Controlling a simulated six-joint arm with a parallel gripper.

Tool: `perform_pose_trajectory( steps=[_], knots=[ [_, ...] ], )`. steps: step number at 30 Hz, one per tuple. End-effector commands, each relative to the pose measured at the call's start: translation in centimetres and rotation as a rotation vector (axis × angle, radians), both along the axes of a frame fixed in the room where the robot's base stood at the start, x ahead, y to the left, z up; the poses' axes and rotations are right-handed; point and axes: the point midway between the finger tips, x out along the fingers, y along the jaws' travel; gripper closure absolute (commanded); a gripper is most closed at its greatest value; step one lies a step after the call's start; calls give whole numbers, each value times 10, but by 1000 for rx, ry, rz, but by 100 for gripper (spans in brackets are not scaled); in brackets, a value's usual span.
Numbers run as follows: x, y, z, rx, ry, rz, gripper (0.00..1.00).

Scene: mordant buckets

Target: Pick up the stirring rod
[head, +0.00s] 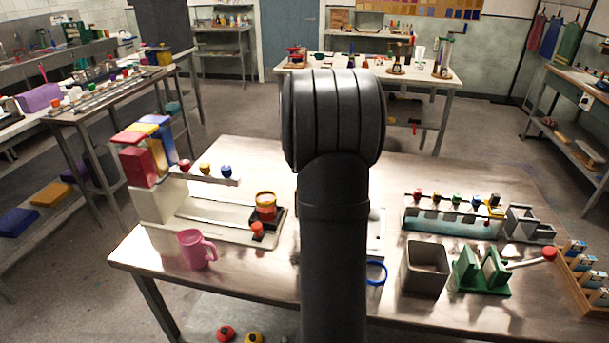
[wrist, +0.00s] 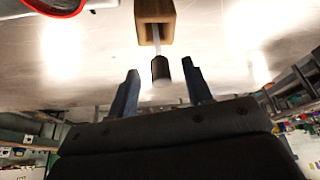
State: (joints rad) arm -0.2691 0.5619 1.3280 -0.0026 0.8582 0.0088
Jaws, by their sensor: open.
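In the wrist view, a thin pale rod with a dark cylindrical end (wrist: 160,72) sticks out of a square wooden holder (wrist: 154,12); it looks like the stirring rod. My gripper (wrist: 160,67) is open, with one finger on each side of the dark end and a gap on both sides. I cannot tell how far the fingers are from the rod in depth. In the head view, my own arm hides the gripper, the rod and the holder.
A red-rimmed round thing (wrist: 58,4) is at the wrist view's top left. On the metal table (head: 250,290) stand a pink mug (head: 196,250), a grey open box (head: 425,268), a green stand (head: 482,272) and a rack (head: 452,222). A blue ring (head: 376,273) shows beside my arm.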

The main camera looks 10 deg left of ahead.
Motion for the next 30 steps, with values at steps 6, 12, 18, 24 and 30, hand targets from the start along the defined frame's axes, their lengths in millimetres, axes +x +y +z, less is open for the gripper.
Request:
perform_pose_trajectory(
  steps=[6,12,18,24,30],
  knots=[
    [14,4,-28,-1,3,0,54],
    [17,5,-35,0,0,0,54],
    [17,5,-35,0,1,0,66],
    [17,5,-35,0,1,0,100],
    [17,5,-34,0,0,0,100]
  ],
)
